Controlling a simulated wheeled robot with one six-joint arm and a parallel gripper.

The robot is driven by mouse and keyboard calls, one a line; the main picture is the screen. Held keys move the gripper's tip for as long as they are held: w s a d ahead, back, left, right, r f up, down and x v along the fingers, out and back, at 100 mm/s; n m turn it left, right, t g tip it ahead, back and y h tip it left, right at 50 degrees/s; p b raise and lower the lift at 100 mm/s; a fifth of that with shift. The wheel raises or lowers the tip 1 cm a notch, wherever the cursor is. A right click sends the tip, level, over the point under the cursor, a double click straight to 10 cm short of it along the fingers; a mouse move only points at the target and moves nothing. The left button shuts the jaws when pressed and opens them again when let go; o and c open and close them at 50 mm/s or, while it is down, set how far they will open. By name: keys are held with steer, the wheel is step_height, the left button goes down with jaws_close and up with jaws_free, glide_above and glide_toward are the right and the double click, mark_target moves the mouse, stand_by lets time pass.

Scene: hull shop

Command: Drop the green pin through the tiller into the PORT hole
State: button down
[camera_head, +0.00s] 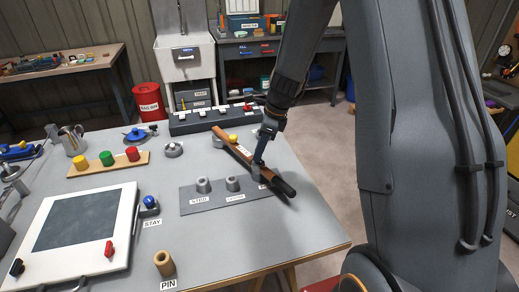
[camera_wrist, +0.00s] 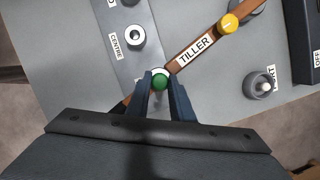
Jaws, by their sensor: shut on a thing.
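The tiller (camera_head: 232,147) is a long wooden bar with a black grip and a yellow knob (camera_head: 233,138). It lies across the right end of a grey plate (camera_head: 215,202); its label shows in the wrist view (camera_wrist: 195,49). My gripper (camera_head: 260,161) is at the tiller, near its black grip. In the wrist view my gripper (camera_wrist: 161,80) is shut on the round head of the green pin (camera_wrist: 160,82), with a pale ring under it. How deep the pin sits is hidden. The centre socket (camera_head: 232,184) stands beside the tiller. The PORT hole is hidden under tiller and gripper.
A wooden PIN holder (camera_head: 164,262) stands at the front edge, its top open. A board (camera_head: 88,230) with red and black clamps lies at left. A rack (camera_head: 107,166) holds yellow, green and red pieces. A switch box (camera_head: 211,119) stands behind.

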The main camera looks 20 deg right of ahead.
steer(key=shift+f, duration=0.4)
steer(key=c, duration=1.5)
jaws_free()
steer(key=shift+o, duration=0.6)
steer(key=o, duration=0.3)
steer(key=shift+r, duration=0.1)
steer(key=shift+r+p, duration=3.65)
steer(key=shift+r, duration=0.3)
